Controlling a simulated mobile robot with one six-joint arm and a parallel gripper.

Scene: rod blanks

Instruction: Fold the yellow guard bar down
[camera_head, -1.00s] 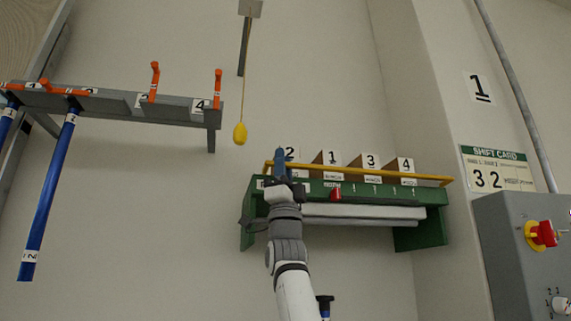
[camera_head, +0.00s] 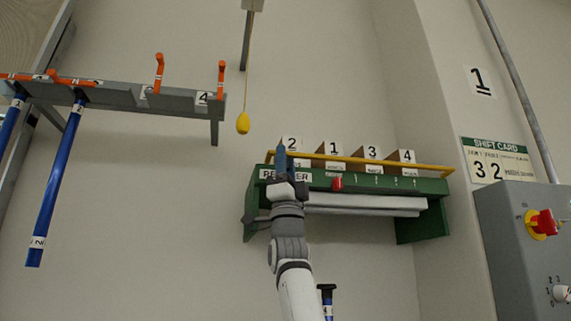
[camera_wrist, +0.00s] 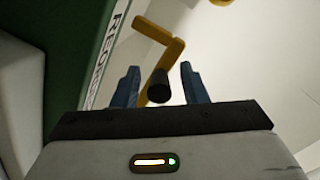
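The yellow guard bar (camera_head: 370,160) runs along the top front of the green register case (camera_head: 420,224), in front of the numbered blocks. Its cranked left end (camera_wrist: 160,42) shows in the wrist view, with a black knob (camera_wrist: 158,88) pointing toward my wrist. My gripper (camera_head: 281,152) is at the left end of the case. In the wrist view its blue fingers (camera_wrist: 160,72) are open on either side of the black knob, with gaps visible on both sides. The bar's far end is out of the wrist view.
A yellow pull knob (camera_head: 243,124) hangs on a cord above left. A grey rack (camera_head: 125,98) holds blue rods at left. A grey control box (camera_head: 510,230) stands at right.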

